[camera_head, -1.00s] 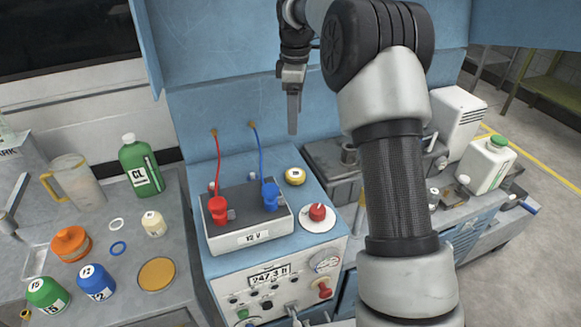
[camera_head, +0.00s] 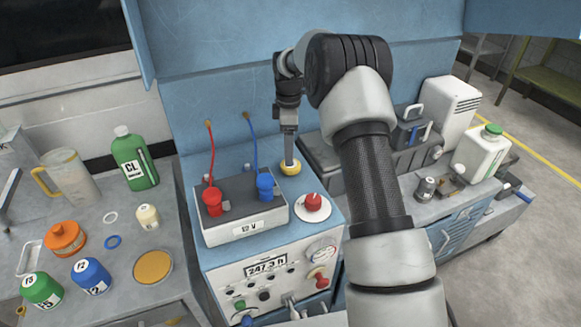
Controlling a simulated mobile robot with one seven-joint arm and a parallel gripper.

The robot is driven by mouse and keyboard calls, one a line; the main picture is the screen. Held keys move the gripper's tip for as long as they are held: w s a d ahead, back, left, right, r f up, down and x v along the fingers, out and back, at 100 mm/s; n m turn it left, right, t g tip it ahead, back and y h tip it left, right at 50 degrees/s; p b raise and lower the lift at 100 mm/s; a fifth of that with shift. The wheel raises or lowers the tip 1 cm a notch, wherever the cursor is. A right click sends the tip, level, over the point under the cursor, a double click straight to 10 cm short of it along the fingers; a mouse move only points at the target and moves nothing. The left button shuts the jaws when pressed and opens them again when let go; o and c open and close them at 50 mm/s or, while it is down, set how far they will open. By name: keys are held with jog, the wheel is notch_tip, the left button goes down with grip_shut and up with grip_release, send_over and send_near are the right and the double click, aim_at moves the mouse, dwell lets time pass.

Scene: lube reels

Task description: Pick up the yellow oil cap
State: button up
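The yellow oil cap (camera_head: 290,168) is a small round cap with a pale top, on the blue machine top behind the red knob. My gripper (camera_head: 288,158) points down right at the cap, its fingertips overlapping the cap's upper part in the picture. I see the fingers edge-on as one narrow strip, so I cannot tell whether they are open or shut, or whether they touch the cap.
A grey 12 V battery (camera_head: 240,212) with red and blue clamps and cables stands left of the cap. A red knob (camera_head: 313,202) on a white disc is in front. Bottles and lids cover the left bench (camera_head: 190,268). A white jug (camera_head: 480,158) stands far right.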

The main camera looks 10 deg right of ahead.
jog(key=f, duration=0.5)
jog(key=shift+s+d+f, duration=0.1)
jog(key=shift+s+d, duration=0.05)
jog(key=shift+s, duration=0.1)
jog(key=c, duration=1.2)
